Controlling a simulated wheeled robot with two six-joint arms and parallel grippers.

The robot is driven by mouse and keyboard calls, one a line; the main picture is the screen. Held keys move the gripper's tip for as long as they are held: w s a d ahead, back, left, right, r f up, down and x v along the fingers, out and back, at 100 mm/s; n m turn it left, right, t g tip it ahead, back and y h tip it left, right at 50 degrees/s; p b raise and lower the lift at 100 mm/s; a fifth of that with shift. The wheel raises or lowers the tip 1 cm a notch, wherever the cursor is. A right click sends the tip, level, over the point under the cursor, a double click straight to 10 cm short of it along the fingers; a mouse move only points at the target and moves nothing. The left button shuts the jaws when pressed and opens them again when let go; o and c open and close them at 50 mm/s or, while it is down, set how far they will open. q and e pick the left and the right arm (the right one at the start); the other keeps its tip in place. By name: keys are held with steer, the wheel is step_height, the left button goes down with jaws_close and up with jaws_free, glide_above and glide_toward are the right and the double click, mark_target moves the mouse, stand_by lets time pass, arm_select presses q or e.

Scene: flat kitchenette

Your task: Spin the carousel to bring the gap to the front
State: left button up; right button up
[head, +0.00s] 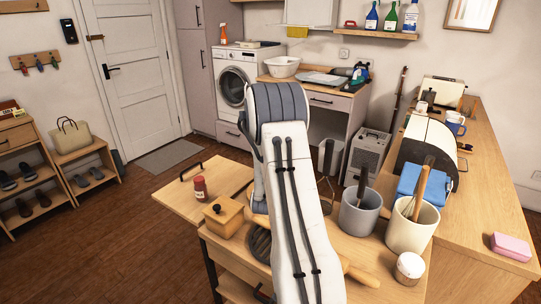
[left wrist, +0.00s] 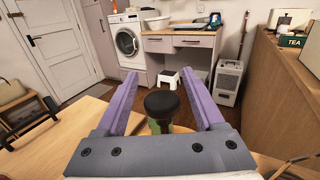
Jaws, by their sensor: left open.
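I cannot make out the carousel or its gap; my white arm covers the middle of the wooden worktop (head: 355,292) in the head view. In the left wrist view my left gripper (left wrist: 162,78) is open, with two purple fingers spread apart. In the head view the gripper is hidden behind the arm. My right gripper is in neither view.
A red-labelled jar (head: 200,188) and wooden box (head: 224,216) stand left of the arm. A rolling pin (head: 360,272) lies partly under it. A grey pot (head: 360,212), cream crock (head: 412,226) and small pale-topped jar (head: 410,268) stand right.

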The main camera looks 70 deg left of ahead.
arm_select(q)
steer(key=b+v, duration=0.3)
steer(key=v, duration=0.7)
steer(key=shift+d, duration=0.2)
steer(key=shift+s, duration=0.15)
